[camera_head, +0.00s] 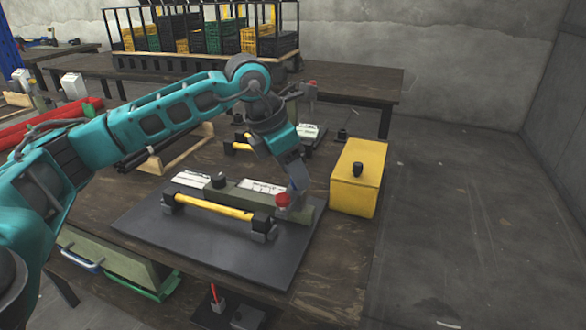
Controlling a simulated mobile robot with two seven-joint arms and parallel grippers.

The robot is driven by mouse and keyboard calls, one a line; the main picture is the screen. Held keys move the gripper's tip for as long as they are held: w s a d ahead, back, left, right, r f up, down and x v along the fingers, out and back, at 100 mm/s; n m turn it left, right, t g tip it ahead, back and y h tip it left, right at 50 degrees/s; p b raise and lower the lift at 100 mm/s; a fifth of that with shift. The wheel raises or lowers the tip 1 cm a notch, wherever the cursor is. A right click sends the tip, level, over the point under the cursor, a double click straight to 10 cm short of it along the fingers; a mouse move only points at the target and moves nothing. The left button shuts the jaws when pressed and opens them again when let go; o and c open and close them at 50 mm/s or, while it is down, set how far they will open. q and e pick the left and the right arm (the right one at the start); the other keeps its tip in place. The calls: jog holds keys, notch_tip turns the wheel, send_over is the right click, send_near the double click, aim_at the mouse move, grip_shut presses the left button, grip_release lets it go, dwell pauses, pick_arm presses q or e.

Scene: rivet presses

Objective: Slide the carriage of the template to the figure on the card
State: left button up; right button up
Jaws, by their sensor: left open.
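The template is a grey-green rail (237,196) with white marked strips, lying on a dark plate (200,240) on the wooden table. A yellow bar (213,208) with black ends runs along its near side. A black knob (218,181) stands toward the left of the rail. A red knob (283,200) on a grey block sits near its right end; which part is the carriage I cannot tell. My left gripper (297,189) points down just beside the red knob; contact is unclear. Its fingers are open. The figure on the card cannot be read. My right gripper is not in view.
A yellow box (355,180) with a black knob stands right of the plate. A second yellow-handled fixture (238,147) lies behind my arm. A rack of crates (200,35) stands on the back table. Small red and black parts (217,302) lie in front.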

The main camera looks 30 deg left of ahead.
pick_arm(q)
grip_shut()
dwell(0.3)
dwell(0.3)
